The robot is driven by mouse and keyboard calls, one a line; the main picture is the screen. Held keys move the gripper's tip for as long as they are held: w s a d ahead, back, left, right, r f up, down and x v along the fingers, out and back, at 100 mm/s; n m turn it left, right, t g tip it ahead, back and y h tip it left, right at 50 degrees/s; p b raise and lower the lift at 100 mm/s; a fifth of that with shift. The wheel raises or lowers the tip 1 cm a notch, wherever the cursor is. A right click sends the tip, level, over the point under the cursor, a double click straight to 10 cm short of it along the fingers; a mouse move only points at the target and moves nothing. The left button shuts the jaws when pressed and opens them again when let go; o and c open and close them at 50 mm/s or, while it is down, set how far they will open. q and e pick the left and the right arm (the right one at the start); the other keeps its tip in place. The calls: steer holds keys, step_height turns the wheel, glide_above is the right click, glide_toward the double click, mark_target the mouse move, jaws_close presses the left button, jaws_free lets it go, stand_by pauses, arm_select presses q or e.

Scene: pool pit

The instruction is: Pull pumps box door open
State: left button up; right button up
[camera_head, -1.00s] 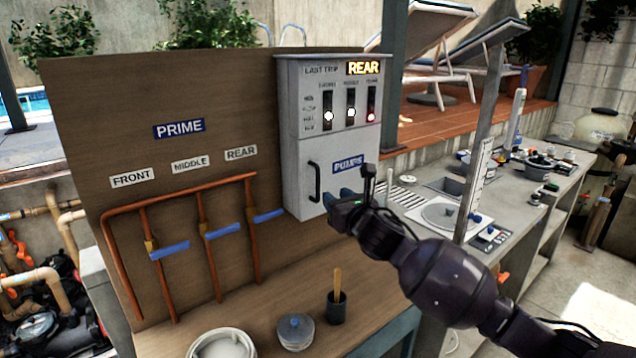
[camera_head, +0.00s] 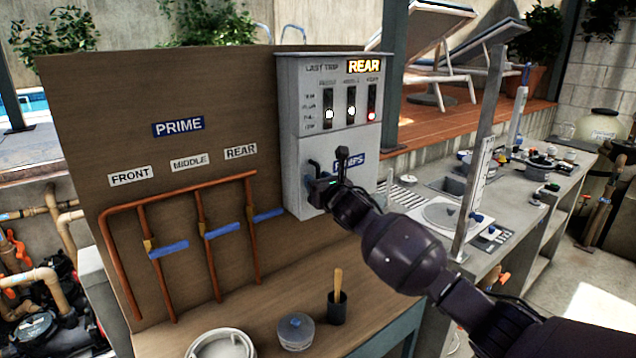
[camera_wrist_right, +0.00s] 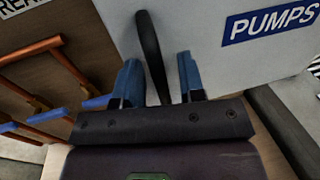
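The grey pumps box (camera_head: 288,137) is mounted on the right part of the wooden board. Its lower door, with the blue PUMPS label (camera_head: 350,160), looks closed; the label also shows in the right wrist view (camera_wrist_right: 272,22). The black door handle (camera_wrist_right: 150,52) stands between the two blue fingers of my right gripper (camera_wrist_right: 159,78). The fingers are open, with a visible gap on each side of the handle. In the head view my right gripper (camera_head: 318,190) is at the door and hides most of the handle. My left gripper is not in view.
Copper pipes with blue valve handles (camera_head: 222,230) run on the board left of the box. A bench below holds a lidded jar (camera_head: 296,330), a black cup (camera_head: 337,310) and a white pot (camera_head: 222,345). A counter with a sink (camera_head: 452,188) lies to the right.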

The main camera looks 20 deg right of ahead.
jaws_close()
stand_by(0.4)
